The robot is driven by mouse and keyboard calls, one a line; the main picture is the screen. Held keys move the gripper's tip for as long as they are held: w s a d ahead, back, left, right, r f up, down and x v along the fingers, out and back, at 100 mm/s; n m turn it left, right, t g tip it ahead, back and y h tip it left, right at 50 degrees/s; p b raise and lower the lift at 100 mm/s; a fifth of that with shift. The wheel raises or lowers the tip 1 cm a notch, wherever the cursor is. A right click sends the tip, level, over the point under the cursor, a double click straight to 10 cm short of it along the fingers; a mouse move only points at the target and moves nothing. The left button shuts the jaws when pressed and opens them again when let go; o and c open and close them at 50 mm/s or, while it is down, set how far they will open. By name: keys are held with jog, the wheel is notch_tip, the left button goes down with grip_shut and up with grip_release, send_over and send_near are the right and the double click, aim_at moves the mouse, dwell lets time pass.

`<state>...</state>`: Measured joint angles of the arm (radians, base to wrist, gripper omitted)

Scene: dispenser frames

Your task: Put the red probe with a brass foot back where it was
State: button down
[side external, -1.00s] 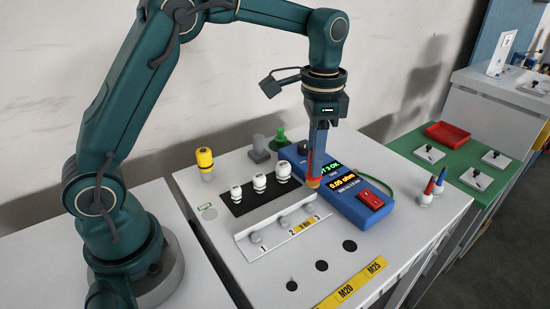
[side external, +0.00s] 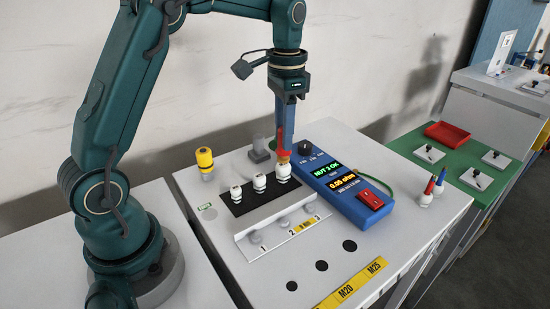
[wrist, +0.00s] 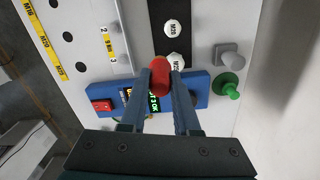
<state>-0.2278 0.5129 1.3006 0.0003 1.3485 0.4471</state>
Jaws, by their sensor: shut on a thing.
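My gripper (side external: 284,128) is shut on the red probe (side external: 282,147), held upright with its foot down. Its brass foot (side external: 283,160) is at or just above the top of the third, rightmost white nut (side external: 283,172) on the black strip; I cannot tell whether they touch. In the wrist view the red probe (wrist: 160,72) sits between the fingertips, with its foot hidden.
Two more white nuts (side external: 260,182) stand left on the black strip (side external: 246,205). A yellow-topped post (side external: 205,163) stands behind left. A green knob (wrist: 230,86) and grey block (wrist: 228,54) are close behind. Red and blue pointed pieces (side external: 433,187) stand at the right edge. The bench front has dark holes (side external: 322,266).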

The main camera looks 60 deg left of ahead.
jog(key=s+a+r+n, duration=0.1)
jog(key=s+a+n, duration=0.15)
jog(key=a, duration=0.45)
jog(key=s+a+r+n, duration=0.1)
jog(key=s+a+n, duration=0.15)
jog(key=a, duration=0.35)
jog(key=shift+n, duration=0.3)
jog(key=f, duration=1)
jog(key=shift+s+a+f, duration=0.1)
jog(key=shift+a+f, duration=0.1)
jog(key=shift+a, duration=0.15)
jog(key=shift+f, duration=0.1)
jog(key=c, duration=0.6)
grip_release()
jog(key=shift+c, duration=0.2)
